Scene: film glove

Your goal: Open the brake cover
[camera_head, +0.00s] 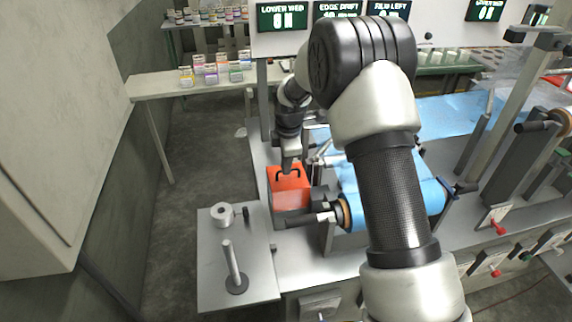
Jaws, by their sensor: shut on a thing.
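The brake cover (290,198) is an orange-red box-shaped cover with a black handle (298,172) on its top. It sits on the grey machine bed, left of the blue film roll, and looks closed. My gripper (288,167) points down from above at the back of the cover and is shut on the handle. The fingertips are small in this view, and the exact contact is partly hidden.
A blue film roll (352,200) lies close right of the cover. A grey side table (215,270) with a white roll (222,215) and an upright post (233,265) stands at front left. Shelves with small jars are behind. Floor at left is clear.

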